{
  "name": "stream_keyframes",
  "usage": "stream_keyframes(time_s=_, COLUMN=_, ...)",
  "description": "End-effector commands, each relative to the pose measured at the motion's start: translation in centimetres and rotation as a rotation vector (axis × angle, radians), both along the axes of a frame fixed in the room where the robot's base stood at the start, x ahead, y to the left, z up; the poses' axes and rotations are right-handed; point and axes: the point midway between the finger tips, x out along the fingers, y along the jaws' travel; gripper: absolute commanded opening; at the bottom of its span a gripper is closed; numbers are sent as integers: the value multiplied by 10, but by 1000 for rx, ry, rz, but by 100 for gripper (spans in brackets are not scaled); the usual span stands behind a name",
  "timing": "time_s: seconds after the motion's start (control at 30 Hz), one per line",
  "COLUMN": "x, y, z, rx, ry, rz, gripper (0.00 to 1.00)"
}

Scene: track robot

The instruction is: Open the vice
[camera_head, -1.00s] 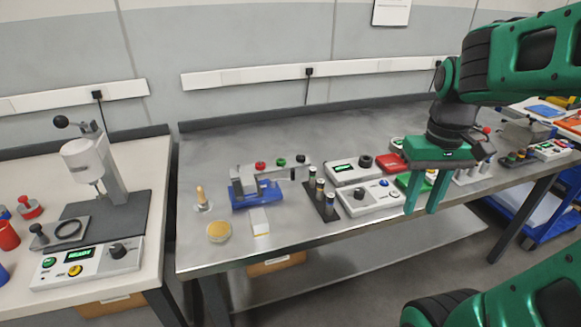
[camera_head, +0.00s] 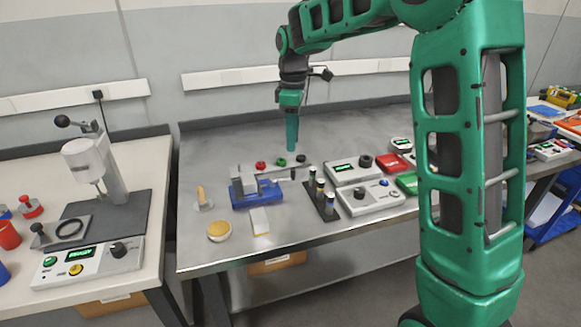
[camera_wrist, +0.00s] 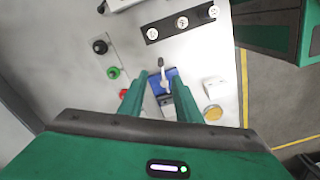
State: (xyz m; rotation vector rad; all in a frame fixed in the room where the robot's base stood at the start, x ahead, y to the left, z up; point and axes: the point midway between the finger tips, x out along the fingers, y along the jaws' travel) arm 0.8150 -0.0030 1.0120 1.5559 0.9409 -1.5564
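The vice (camera_head: 255,195) has a blue body and grey jaws and stands near the left end of the grey metal table. Its grey handle extends to the right in the head view. My gripper (camera_head: 292,148) hangs with its fingers down, above and behind the vice's right side. The fingers look edge-on there. In the wrist view my gripper (camera_wrist: 161,82) is open, with its two green fingers apart and nothing between them. The blue vice (camera_wrist: 172,76) and its pale lever handle (camera_wrist: 163,66) show below, between the fingers. Part of the vice is hidden by the fingers.
Red (camera_head: 260,165), green (camera_head: 281,162) and black (camera_head: 301,158) knobs lie behind the vice. A black rack of cylinders (camera_head: 320,200) and control boxes (camera_head: 371,196) stand to its right. A yellow-topped disc (camera_head: 219,231) and a pale block (camera_head: 260,220) are in front.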

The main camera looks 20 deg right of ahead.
Motion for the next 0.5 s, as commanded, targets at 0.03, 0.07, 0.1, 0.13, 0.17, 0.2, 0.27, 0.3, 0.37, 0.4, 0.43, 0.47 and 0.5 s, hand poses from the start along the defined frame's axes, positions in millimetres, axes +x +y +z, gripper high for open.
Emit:
stream_keyframes(time_s=0.03, x=-1, y=0, z=-7, rx=0, ry=4, rz=-1, gripper=31)
stream_keyframes(time_s=0.07, x=-1, y=-1, z=-11, rx=0, ry=4, rz=-1, gripper=31)
stream_keyframes(time_s=0.1, x=-1, y=-1, z=-18, rx=0, ry=4, rz=-2, gripper=31)
stream_keyframes(time_s=0.13, x=-2, y=-1, z=-23, rx=-1, ry=5, rz=-2, gripper=31)
stream_keyframes(time_s=0.17, x=-1, y=-1, z=-29, rx=0, ry=4, rz=-2, gripper=31)
stream_keyframes(time_s=0.2, x=-1, y=-1, z=-36, rx=-1, ry=5, rz=-2, gripper=31)
stream_keyframes(time_s=0.27, x=-2, y=-1, z=-47, rx=0, ry=4, rz=-2, gripper=31)
stream_keyframes(time_s=0.3, x=-1, y=-1, z=-54, rx=0, ry=4, rz=-3, gripper=31)
stream_keyframes(time_s=0.37, x=-2, y=-1, z=-64, rx=0, ry=4, rz=-3, gripper=31)
stream_keyframes(time_s=0.4, x=-2, y=-1, z=-70, rx=0, ry=4, rz=-3, gripper=31)
stream_keyframes(time_s=0.43, x=-2, y=-1, z=-74, rx=0, ry=4, rz=-3, gripper=31)
stream_keyframes(time_s=0.47, x=-2, y=-1, z=-78, rx=0, ry=4, rz=-3, gripper=31)
stream_keyframes(time_s=0.5, x=-1, y=-1, z=-83, rx=0, ry=2, rz=-3, gripper=31)
